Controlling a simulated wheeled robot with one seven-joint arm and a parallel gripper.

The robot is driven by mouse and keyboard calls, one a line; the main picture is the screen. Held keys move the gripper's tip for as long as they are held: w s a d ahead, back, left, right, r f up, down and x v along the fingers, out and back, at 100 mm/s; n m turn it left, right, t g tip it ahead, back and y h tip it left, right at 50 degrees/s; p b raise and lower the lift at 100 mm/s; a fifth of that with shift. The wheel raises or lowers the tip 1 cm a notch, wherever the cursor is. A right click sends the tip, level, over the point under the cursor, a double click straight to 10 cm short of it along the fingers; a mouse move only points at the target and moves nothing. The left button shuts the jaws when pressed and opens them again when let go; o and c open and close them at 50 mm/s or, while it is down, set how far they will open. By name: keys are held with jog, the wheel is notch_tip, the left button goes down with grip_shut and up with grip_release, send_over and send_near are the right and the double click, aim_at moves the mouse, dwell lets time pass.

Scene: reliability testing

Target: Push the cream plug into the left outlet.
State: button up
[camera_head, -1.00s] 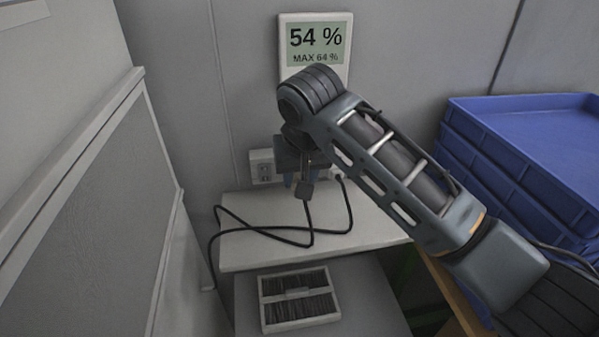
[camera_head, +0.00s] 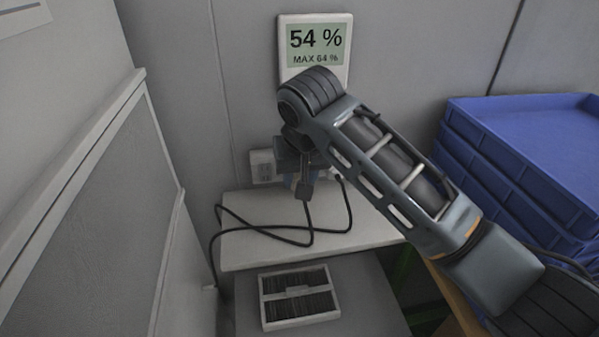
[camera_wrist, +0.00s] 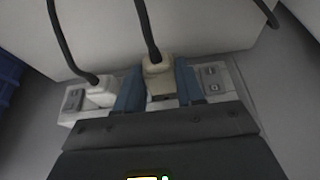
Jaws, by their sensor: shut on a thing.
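The cream plug (camera_wrist: 157,67) is held between the two blue fingers of my gripper (camera_wrist: 158,86) in the wrist view, its black cable running up out of the frame. In the head view my gripper (camera_head: 296,180) is in front of the wall outlets, just right of the left outlet (camera_head: 261,166), and my arm hides most of the plug. The wrist view is turned over, so the left outlet (camera_wrist: 213,82) shows there on the right, with bare sockets. Contact between the cream plug and an outlet cannot be told.
A white plug (camera_wrist: 101,91) with a cable sits in the other outlet. Black cables (camera_head: 268,231) loop over the white shelf (camera_head: 245,254). A display (camera_head: 315,50) above reads "54 %" and "MAX 64 %". Blue crates (camera_head: 530,120) are at right, a grey panel (camera_head: 110,200) at left.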

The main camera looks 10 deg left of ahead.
jog(key=shift+w+a, duration=0.15)
jog(key=shift+w, duration=0.4)
dwell(0.4)
jog(key=shift+p, duration=1)
dwell(1.0)
jog(key=shift+w+a, duration=0.15)
jog(key=shift+w, duration=0.25)
dwell(0.4)
jog(key=o, duration=1.2)
